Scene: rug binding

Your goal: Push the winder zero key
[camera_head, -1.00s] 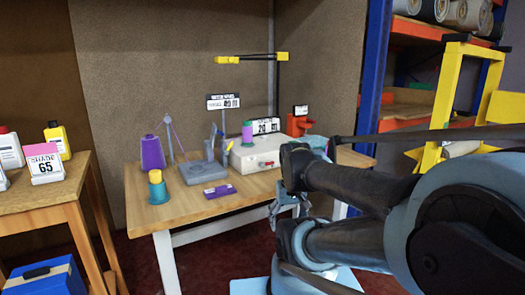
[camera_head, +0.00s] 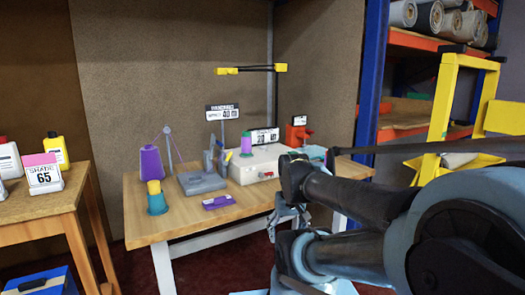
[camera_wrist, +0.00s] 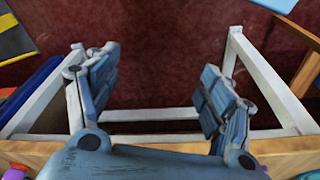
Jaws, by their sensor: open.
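The winder appears to be the white box (camera_head: 262,164) at the right of the wooden table, with a green and purple spool on top and a number display (camera_head: 265,136) behind it. Small reddish marks show on its front, too small to tell which is the zero key. My gripper (camera_head: 287,218) is in front of the table's right part, below the tabletop and apart from the winder. In the wrist view my gripper (camera_wrist: 160,75) is open and empty, its fingers wide apart over the dark red floor. The winder cannot be made out in the wrist view.
The table (camera_head: 185,236) also holds a purple cone (camera_head: 151,163), a teal and yellow spool (camera_head: 156,203), a grey stand (camera_head: 201,183) and a purple device (camera_head: 218,202). A red device (camera_head: 297,134) stands behind. A side table (camera_head: 40,208) is left, a yellow ladder (camera_head: 440,105) right.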

